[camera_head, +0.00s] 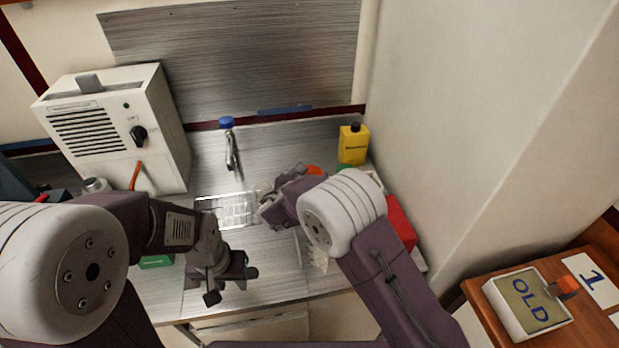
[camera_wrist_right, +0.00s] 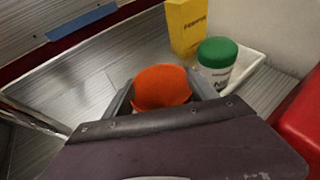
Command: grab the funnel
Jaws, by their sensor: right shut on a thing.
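The orange funnel (camera_wrist_right: 162,88) is between the fingers of my right gripper (camera_wrist_right: 160,97) in the right wrist view. Only its rounded orange upper part shows; the rest is hidden behind the gripper body. In the head view a bit of the funnel (camera_head: 314,170) shows just past my right wrist, at the back right of the counter. My right gripper is shut on it. My left gripper (camera_head: 231,284) is open and empty over the front of the counter.
A yellow bottle (camera_head: 353,144) and a green-capped white bottle (camera_wrist_right: 216,65) stand close beyond the funnel. A red object (camera_head: 400,222) is to the right. The sink (camera_head: 228,209) and tap (camera_head: 232,152) lie left of it. A white machine (camera_head: 115,125) stands at left.

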